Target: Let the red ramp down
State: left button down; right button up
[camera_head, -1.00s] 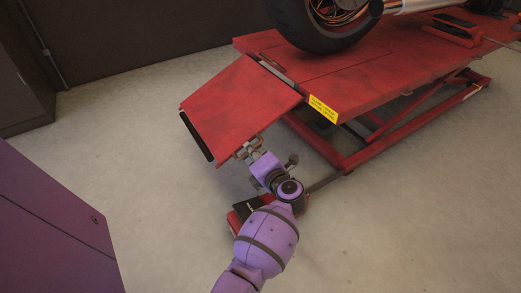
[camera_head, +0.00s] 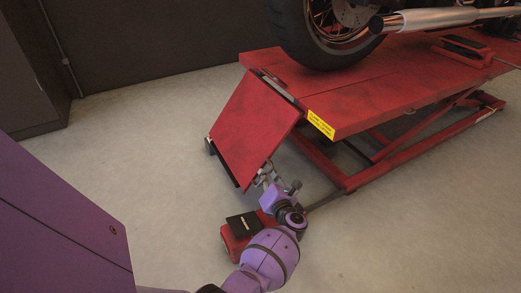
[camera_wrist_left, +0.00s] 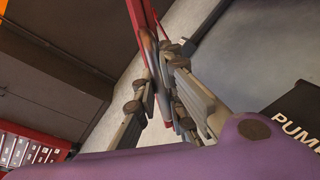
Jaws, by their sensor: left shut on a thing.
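The red ramp (camera_head: 252,132) is hinged to the end of the red lift table (camera_head: 370,90) and slopes down to the left. Its free end, with a dark edge strip, is close to the floor; I cannot tell whether it touches. My left gripper (camera_head: 268,178) is at the ramp's near side edge, shut on the ramp's handle. In the left wrist view the fingers (camera_wrist_left: 168,95) close around the grey handle bar (camera_wrist_left: 147,48) below the red ramp edge (camera_wrist_left: 140,12). The fingers partly hide the handle. My right gripper is out of view.
A motorcycle wheel (camera_head: 320,38) stands on the lift table. A red foot pump with a black pedal (camera_head: 242,224) lies on the floor beside my left forearm; its pedal reads PUMP in the wrist view (camera_wrist_left: 295,120). Floor left of the ramp is clear. A dark cabinet (camera_head: 30,80) stands far left.

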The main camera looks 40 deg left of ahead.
pick_arm(q)
jog(key=shift+w+d+f+n, duration=0.2)
jog(key=shift+w+f, duration=0.1)
jog(key=shift+w, duration=0.1)
jog(key=shift+w+d+f+n, duration=0.15)
jog(key=shift+w+f+n, duration=0.1)
jog(key=shift+w, duration=0.15)
jog(key=c, duration=1.8)
grip_release()
jog(key=shift+s, duration=0.1)
jog(key=f+v, duration=0.1)
jog(key=v, duration=0.6)
jog(key=shift+d+r, duration=0.2)
jog(key=shift+r, duration=0.25)
jog(key=shift+s, duration=0.15)
